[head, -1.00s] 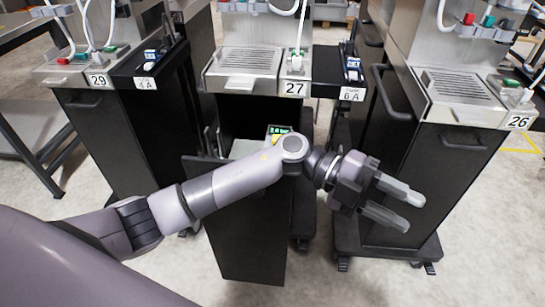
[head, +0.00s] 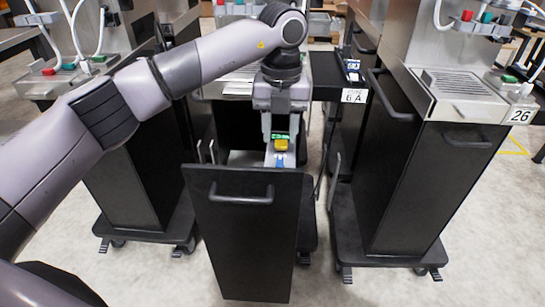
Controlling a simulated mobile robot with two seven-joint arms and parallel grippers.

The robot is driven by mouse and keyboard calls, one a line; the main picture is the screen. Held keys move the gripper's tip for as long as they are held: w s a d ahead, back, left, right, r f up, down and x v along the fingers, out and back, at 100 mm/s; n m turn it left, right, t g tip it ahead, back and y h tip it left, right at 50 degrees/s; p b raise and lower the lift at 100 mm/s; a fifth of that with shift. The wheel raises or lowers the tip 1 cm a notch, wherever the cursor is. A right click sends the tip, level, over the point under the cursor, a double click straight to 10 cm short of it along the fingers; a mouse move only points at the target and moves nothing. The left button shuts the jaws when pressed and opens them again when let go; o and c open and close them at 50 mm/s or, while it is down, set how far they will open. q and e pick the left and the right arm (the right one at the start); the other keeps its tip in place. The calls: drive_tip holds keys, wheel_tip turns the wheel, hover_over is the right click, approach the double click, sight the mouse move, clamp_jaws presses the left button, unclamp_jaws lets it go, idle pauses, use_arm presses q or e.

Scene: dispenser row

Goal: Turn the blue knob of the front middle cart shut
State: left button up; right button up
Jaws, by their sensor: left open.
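The front middle cart stands ahead with its black front panel (head: 245,240) pulled out toward me, showing the space behind it. In that space is a small device (head: 281,145) with a green top and a yellow part. A small blue part (head: 281,161), which looks like the blue knob, shows just below the yellow. My left gripper (head: 283,137) points down over the opening, open, with its fingers to either side of the device. I cannot tell whether the fingers touch it. The cart's number plate and much of its top are hidden behind my arm. My right gripper is out of view.
A handle (head: 242,196) sticks out from the pulled-out panel. The right cart (head: 425,185), marked 26, and the left cart (head: 125,180) stand close by. Pale floor is free in front.

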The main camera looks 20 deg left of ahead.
sight(280, 161)
use_arm(q)
wheel_tip(280, 161, down, 7)
idle(0.4)
clamp_jaws()
